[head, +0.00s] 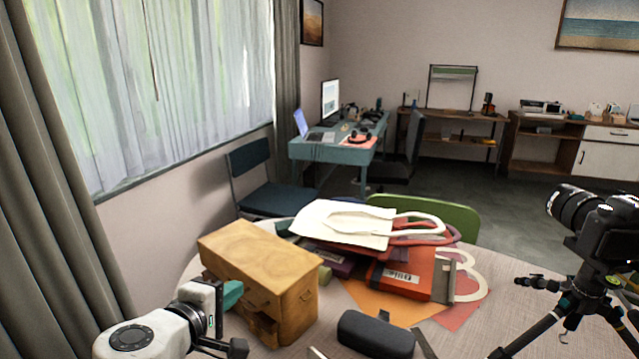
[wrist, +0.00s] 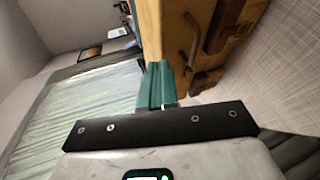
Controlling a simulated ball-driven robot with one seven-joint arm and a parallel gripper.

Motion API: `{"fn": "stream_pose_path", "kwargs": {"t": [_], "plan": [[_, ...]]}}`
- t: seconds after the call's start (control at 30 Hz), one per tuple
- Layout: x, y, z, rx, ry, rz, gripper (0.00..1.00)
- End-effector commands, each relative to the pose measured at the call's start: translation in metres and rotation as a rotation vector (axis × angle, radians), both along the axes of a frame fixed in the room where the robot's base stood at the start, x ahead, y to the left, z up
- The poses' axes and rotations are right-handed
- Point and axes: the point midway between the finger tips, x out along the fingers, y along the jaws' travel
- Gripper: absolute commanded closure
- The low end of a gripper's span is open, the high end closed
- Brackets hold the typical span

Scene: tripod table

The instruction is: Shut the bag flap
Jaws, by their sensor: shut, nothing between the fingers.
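Fabric bags lie in a pile on the round table: a white one with a looped handle (head: 340,222) on top and an orange-red one with a white label (head: 405,278) below. I cannot tell which has the flap. A dark rounded case (head: 375,334) lies at the near edge of the view. My gripper (head: 236,289) is at the left, beside the wooden drawer box and apart from the bags. In the wrist view its teal fingers (wrist: 157,66) are together and empty, close to the box. No bag shows clearly in the wrist view.
The wooden drawer box (head: 258,268) stands between my gripper and the bags; its drawer fronts show in the wrist view (wrist: 205,35). A camera on a tripod (head: 596,245) stands at the right. A green chair (head: 440,212) is behind the table. Bare tabletop (head: 500,300) lies right of the bags.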

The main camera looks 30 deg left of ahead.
Motion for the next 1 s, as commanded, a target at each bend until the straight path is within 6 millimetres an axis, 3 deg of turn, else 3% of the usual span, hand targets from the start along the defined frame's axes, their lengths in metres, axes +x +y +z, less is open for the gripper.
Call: {"fn": "stream_pose_path", "kwargs": {"t": [0.03,0.33,1.0], "plan": [[-0.001,0.0,-0.015,-0.005,-0.029,0.0,1.0],[0.001,0.0,-0.041,-0.008,-0.101,0.0,1.0],[0.002,0.0,-0.048,-0.008,-0.101,0.0,1.0]]}}
